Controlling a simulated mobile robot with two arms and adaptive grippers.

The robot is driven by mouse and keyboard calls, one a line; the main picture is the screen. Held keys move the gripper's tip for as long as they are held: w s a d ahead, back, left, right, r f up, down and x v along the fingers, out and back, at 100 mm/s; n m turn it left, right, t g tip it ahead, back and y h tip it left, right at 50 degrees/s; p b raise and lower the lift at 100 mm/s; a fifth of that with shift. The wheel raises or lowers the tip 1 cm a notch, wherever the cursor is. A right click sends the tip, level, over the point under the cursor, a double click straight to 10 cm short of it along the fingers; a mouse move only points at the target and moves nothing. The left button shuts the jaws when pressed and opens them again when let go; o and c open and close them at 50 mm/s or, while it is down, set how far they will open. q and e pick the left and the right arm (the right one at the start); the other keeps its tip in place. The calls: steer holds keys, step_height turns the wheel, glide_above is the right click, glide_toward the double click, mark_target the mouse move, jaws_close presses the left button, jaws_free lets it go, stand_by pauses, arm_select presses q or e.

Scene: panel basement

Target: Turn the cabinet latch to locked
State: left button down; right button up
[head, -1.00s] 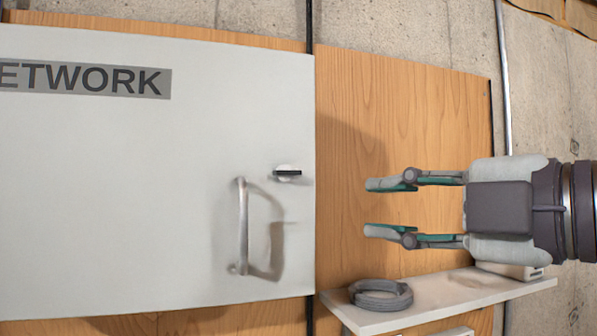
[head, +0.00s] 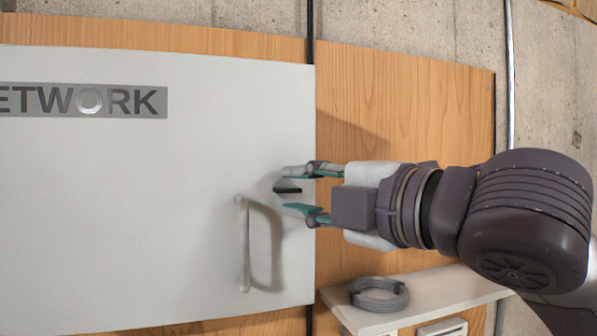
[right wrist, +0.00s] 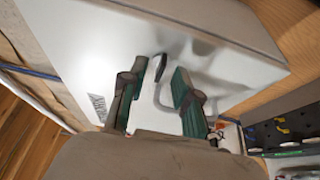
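The cabinet latch (head: 287,190) is a small black bar lying level near the right edge of the white cabinet door (head: 130,210). It also shows as a dark bar in the right wrist view (right wrist: 160,67). My right gripper (head: 297,190) comes in from the right, open, with one fingertip above the latch and one below it. A gap shows between each finger and the bar, so the latch is not gripped. I cannot tell how near the fingertips are in depth. My left gripper is not in view.
A pale bar handle (head: 243,245) stands out from the door just below and left of the latch. A grey shelf (head: 440,295) with a cable coil (head: 378,294) sits below my right arm. A label reading "ETWORK" (head: 140,101) is at upper left.

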steer(key=shift+w+a, duration=0.3)
steer(key=shift+w, duration=0.15)
jaws_close()
